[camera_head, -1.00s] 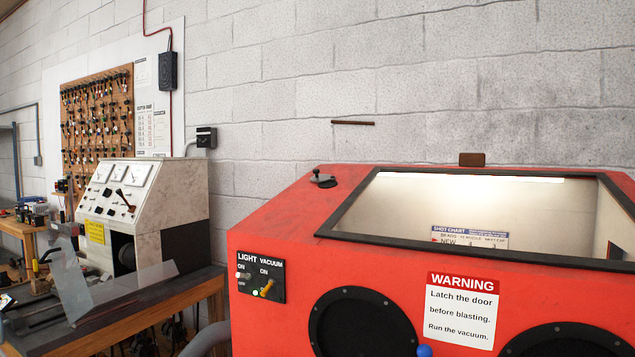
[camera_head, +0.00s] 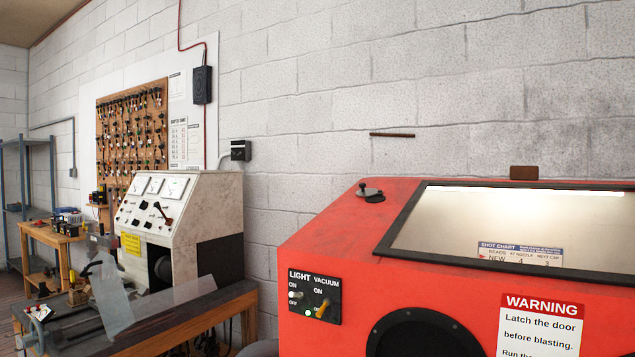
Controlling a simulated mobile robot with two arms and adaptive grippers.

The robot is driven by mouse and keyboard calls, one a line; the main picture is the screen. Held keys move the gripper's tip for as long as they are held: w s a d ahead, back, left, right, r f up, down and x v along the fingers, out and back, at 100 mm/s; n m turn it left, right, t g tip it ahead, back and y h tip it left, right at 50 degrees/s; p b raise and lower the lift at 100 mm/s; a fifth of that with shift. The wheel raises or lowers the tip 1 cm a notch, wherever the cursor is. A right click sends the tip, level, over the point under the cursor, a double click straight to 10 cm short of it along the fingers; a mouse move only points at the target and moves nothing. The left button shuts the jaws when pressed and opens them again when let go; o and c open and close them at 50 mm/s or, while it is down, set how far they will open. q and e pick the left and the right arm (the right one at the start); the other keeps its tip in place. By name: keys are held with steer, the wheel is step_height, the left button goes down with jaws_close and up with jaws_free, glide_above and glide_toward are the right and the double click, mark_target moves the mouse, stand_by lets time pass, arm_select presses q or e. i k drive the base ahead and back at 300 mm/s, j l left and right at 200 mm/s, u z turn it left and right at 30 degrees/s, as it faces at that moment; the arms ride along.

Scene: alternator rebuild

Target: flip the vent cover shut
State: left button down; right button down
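A red blast cabinet (camera_head: 330,240) with a dark-framed window fills the right side of the head view. A small brown plate (camera_head: 524,172) stands upright behind the window's top edge; it may be the raised vent cover, but I cannot tell for sure. A small dark round fitting with a grey knob (camera_head: 370,190) sits on the cabinet's top left. Neither of my grippers is in view.
The cabinet front has a light and vacuum switch panel (camera_head: 314,297), a black round port (camera_head: 424,334) and a warning sign (camera_head: 540,326).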

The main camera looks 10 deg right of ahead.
mark_target(364, 192)
steer(key=i+j+u, duration=0.2)
steer(key=j+u, duration=0.2)
steer(key=i+j+u, duration=0.2)
steer(key=u, duration=0.2)
steer(key=i+j+u, duration=0.3)
steer(key=u, duration=0.15)
steer(key=i+j+u, duration=0.1)
steer(key=i+u, duration=0.15)
steer(key=u, duration=0.15)
steer(key=i+j+u, duration=0.1)
steer(key=i, duration=0.35)
steer(key=i+j+u, duration=0.1)
steer(key=i, duration=0.4)
steer(key=i+l+z, duration=0.1)
steer(key=z, duration=0.35)
steer(key=i+z, duration=0.55)
steer(key=z, duration=0.3)
steer(key=i+j+z, duration=0.15)
steer(key=z, duration=0.25)
steer(key=i+z, duration=0.3)
steer(key=z, duration=0.15)
steer(key=i+z, duration=0.3)
steer(key=z, duration=0.2)
steer(key=i+j+z, duration=0.15)
steer(key=i+z, duration=0.15)
steer(key=z, duration=0.15)
